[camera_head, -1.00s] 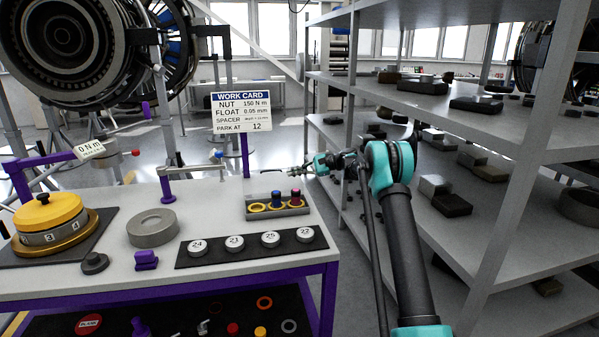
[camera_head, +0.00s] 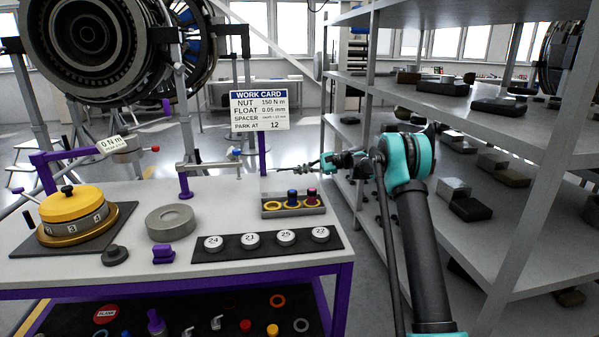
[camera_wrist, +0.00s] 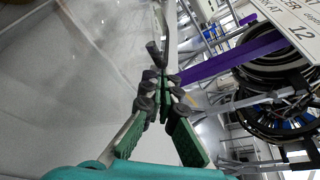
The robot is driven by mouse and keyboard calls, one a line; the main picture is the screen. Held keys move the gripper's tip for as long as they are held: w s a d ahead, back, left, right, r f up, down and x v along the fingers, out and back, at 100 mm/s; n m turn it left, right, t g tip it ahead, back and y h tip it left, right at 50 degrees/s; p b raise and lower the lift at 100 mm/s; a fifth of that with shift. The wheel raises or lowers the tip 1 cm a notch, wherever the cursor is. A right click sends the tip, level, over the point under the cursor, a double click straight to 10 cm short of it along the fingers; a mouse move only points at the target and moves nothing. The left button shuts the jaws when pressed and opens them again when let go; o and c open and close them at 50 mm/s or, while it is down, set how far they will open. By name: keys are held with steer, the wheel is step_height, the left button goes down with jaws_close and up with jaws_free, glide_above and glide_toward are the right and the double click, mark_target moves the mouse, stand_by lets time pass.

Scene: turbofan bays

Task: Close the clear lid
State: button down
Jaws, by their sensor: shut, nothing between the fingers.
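I cannot make out a clear lid in either view.
A mat with several numbered discs (camera_head: 286,237) lies in front of the tray. A grey ring (camera_head: 171,222), a purple clamp stand (camera_head: 185,186) and a yellow dial (camera_head: 72,205) stand further left. Grey shelving (camera_head: 520,190) stands close on the right of my arm.

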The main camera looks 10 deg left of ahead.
mark_target(303, 168)
steer(key=shift+s+d+r+n, duration=0.1)
steer(key=shift+s+r+n, duration=0.25)
steer(key=shift+r, duration=0.25)
steer(key=s+r+n+y, duration=0.1)
steer(key=s+r+n, duration=0.1)
steer(key=s+d+r+n+t+y, duration=0.1)
steer(key=s+r+n, duration=0.1)
steer(key=n, duration=0.1)
steer(key=s+d+r+n+y, duration=0.1)
steer(key=s+r+n, duration=0.1)
steer(key=s, duration=0.1)
steer(key=shift+r+n+t, duration=0.1)
steer(key=shift+n+t, duration=0.15)
steer(key=shift+t, duration=0.15)
steer(key=s+d+f+n+g+y, duration=0.2)
steer(key=s+d+n+y, duration=0.1)
steer(key=s+n, duration=0.7)
steer(key=shift+s+d+n, duration=0.2)
steer(key=shift+s+n, duration=0.2)
steer(key=shift+s, duration=0.45)
steer(key=shift+s+f, duration=0.1)
steer(key=shift+f, duration=0.1)
